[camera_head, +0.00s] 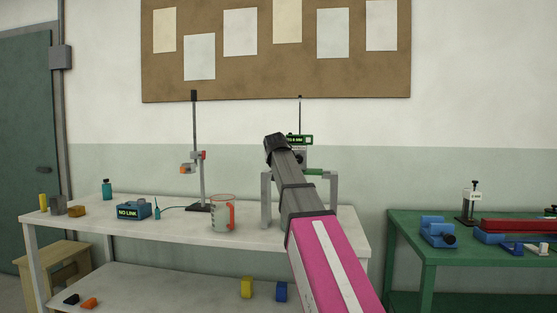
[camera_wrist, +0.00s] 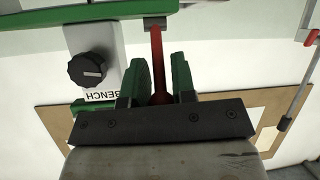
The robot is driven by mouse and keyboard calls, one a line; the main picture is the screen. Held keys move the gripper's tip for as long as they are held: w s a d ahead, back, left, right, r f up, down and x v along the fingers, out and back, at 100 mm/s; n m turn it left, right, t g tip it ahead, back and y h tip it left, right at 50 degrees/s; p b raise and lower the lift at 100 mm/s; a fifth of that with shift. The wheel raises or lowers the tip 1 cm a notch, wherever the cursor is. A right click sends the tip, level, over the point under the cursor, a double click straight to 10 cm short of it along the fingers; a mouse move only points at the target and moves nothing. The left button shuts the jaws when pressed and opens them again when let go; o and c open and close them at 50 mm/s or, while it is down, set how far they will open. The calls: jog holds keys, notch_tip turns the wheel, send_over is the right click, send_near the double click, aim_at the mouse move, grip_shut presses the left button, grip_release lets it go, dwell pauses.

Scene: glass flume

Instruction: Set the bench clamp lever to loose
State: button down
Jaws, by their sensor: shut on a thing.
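In the wrist view a red lever (camera_wrist: 157,48) runs from a small grey mount on the green bar (camera_wrist: 95,14) to a rounded red end by the palm. My gripper (camera_wrist: 158,78) has its two green-padded fingers on either side of the lever and is shut on it. A grey block with a black knob (camera_wrist: 87,68) and a label reading "BENCH" sits just left of the fingers. In the head view my arm hides the gripper and the lever. Part of the green bar (camera_head: 314,172) and a grey upright (camera_head: 333,192) show beside my arm.
On the white bench (camera_head: 170,232) are a measuring jug (camera_head: 222,213), a retort stand (camera_head: 198,150) and a blue "NO LINK" box (camera_head: 134,208). A green table (camera_head: 408,225) stands right.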

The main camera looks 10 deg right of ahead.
jog(key=shift+s+a+f+t+h, duration=0.1)
jog(key=shift+s+f+t+h, duration=0.2)
jog(key=shift+t, duration=0.55)
jog(key=shift+s+a+f+t+h, duration=0.15)
jog(key=shift+s+f+t, duration=0.15)
jog(key=shift+t, duration=0.5)
jog(key=shift+s+f+t+h, duration=0.25)
jog(key=shift+f+t, duration=0.15)
jog(key=shift+t, duration=0.45)
jog(key=c, duration=1)
grip_release()
jog(key=shift+s+f, duration=0.1)
jog(key=shift+s, duration=0.05)
jog(key=v, duration=1)
jog(key=shift+s+a+f, duration=0.1)
jog(key=shift+s+f, duration=0.05)
jog(key=shift+s, duration=0.05)
